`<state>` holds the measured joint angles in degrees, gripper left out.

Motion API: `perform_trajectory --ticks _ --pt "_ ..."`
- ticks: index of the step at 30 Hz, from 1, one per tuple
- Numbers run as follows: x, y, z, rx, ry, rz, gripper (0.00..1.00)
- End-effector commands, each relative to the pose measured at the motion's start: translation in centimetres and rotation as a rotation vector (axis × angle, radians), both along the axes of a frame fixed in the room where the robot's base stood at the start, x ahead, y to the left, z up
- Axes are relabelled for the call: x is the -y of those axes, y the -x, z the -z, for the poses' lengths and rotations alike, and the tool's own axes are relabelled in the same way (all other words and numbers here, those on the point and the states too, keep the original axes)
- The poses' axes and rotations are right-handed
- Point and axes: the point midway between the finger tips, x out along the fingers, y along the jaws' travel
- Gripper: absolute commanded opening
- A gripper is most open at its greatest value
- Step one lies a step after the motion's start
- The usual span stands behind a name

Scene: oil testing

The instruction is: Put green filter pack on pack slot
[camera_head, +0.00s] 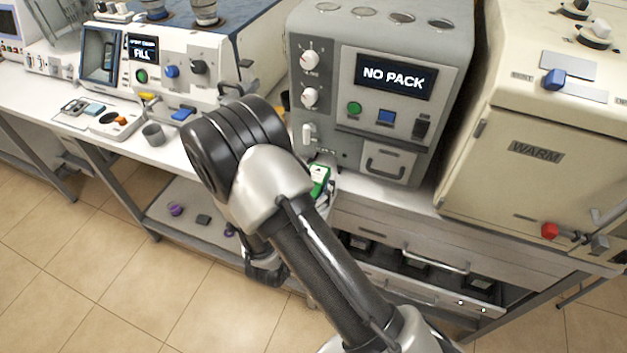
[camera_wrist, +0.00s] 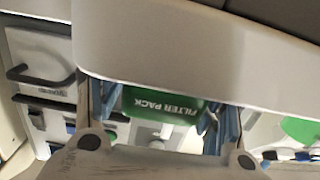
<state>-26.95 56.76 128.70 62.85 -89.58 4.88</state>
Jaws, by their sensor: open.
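The green filter pack (camera_wrist: 160,103), with white FILTER PACK lettering, lies between the fingers of my gripper (camera_wrist: 163,115) in the wrist view. The fingers are spread on either side of it, and I cannot tell whether they touch it. In the head view a small green and white item (camera_head: 320,178) shows at the bench edge beside my arm; it may be this pack. My arm hides most of that spot, and I cannot make out my fingertips there. The grey machine (camera_head: 350,60) has a display reading NO PACK. I cannot tell for certain which opening is the pack slot.
A cream WARM cabinet (camera_head: 540,150) stands close on the right of the grey machine. A white and blue FILL machine (camera_head: 165,60) stands on the left. A grey cup (camera_head: 154,134) sits on the bench. Below are a drawer (camera_head: 400,290) and a low shelf (camera_head: 180,228).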

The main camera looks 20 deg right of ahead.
Motion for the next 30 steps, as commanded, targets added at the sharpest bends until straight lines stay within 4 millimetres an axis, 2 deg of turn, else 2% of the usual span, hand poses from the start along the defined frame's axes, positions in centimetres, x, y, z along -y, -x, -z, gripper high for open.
perform_trajectory --ticks 13,17,24,30 --pt "-0.3 0.2 -0.4 -0.001 0.000 -0.003 0.66" --pt "-1.7 2.0 -0.5 -0.003 0.002 -0.006 0.66" --pt "-4.9 6.3 -0.8 -0.002 0.002 -0.008 0.66" --pt "-6.5 8.8 -0.9 0.000 0.002 -0.004 0.66"
